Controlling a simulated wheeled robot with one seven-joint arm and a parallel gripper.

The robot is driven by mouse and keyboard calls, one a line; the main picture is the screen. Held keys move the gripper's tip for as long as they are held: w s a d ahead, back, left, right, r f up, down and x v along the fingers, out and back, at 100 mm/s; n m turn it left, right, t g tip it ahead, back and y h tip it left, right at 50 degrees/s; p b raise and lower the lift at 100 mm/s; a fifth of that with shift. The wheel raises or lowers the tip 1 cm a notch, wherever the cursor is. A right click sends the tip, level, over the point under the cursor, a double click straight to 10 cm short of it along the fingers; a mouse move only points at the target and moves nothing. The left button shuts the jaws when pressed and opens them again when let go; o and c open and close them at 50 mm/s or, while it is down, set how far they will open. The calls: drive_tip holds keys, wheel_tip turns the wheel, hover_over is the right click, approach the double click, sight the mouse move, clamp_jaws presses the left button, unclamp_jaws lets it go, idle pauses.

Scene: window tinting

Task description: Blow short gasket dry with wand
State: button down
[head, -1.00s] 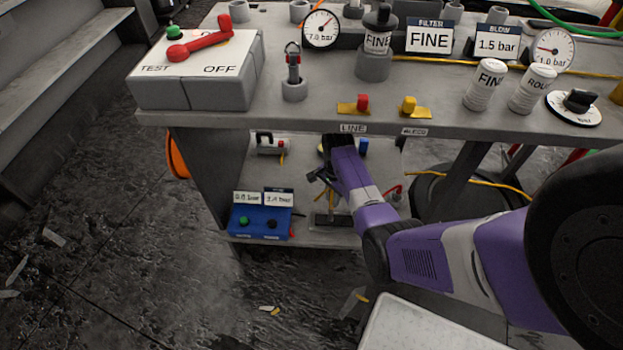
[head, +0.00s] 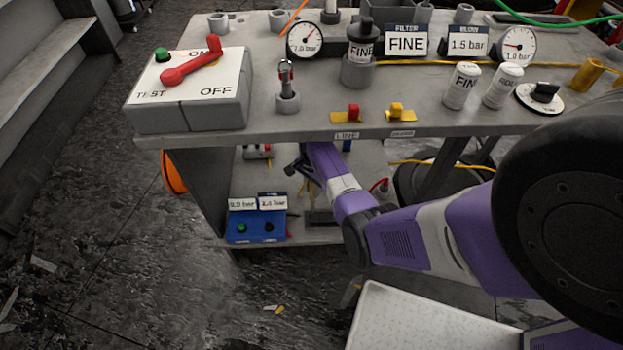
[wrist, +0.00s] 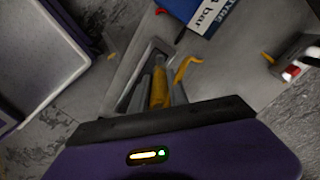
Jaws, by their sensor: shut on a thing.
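My gripper (wrist: 161,90) shows in the wrist view, low over the lower shelf. It appears shut on a slim yellow tool (wrist: 158,88), between two grey finger-like parts; I cannot tell if this is the wand. A bent yellow piece (wrist: 185,68) shows beside it; whether they join is unclear. In the head view my arm reaches under the bench top, and the fingertips are not clear there. I cannot make out the short gasket. A BLOW sign (head: 471,42) reads 1.5 bar, with a 1.0 bar dial (head: 517,46) beside it.
The bench top (head: 300,120) overhangs the lower shelf (head: 300,236). A blue panel (head: 257,227) with two knobs stands at the shelf's left; it also shows in the wrist view (wrist: 190,8). A TEST/OFF box (head: 190,92) with a red lever stands on the bench.

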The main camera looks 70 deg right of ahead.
wheel_tip(320, 180, up, 3)
drive_tip(key=shift+r+p, duration=0.1)
drive_tip(key=shift+p, duration=1)
